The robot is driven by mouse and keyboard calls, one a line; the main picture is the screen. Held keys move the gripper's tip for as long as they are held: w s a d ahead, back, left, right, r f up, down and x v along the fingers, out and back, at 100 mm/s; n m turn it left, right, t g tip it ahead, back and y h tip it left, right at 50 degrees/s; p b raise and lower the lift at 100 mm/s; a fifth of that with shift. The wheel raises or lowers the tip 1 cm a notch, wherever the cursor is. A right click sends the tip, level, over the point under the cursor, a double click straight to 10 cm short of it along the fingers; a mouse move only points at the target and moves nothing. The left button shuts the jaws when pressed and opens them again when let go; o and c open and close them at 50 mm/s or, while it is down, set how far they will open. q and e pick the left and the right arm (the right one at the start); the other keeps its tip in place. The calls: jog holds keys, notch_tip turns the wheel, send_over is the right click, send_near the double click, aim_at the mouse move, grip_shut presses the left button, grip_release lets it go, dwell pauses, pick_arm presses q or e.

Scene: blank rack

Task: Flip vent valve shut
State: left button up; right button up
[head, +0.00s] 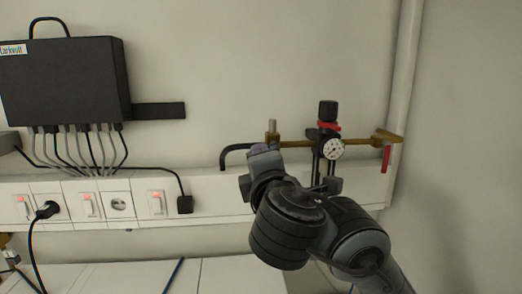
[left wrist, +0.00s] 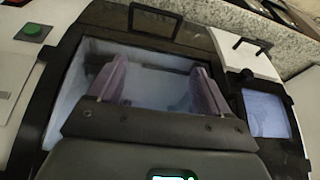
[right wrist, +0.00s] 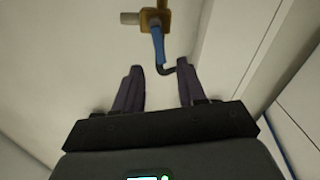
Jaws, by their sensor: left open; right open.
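The gas line's brass valve block (head: 272,137) is on the wall; it also shows at the top of the right wrist view (right wrist: 155,20). A blue lever (right wrist: 158,45) runs from this block toward my right gripper (right wrist: 160,70). The gripper is open, its fingertips short of the lever and either side of its line. In the head view my right gripper (head: 258,153) is just below the block and largely hides the lever. A second lever, red (head: 386,158), hangs down at the brass line's right end. My left gripper (left wrist: 158,75) is open and empty, away from the valves.
A black bent tube (head: 232,152) leaves the block. A regulator with a gauge (head: 332,148) and black knob (head: 328,111) stands right of it. A white socket rail (head: 130,200) runs below. My left gripper is above a machine with a clear window (left wrist: 150,60).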

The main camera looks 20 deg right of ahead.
jog(key=shift+p+x, duration=0.45)
jog(key=shift+x, duration=2.4)
jog(key=shift+c, duration=0.4)
jog(key=shift+f, duration=0.1)
grip_shut()
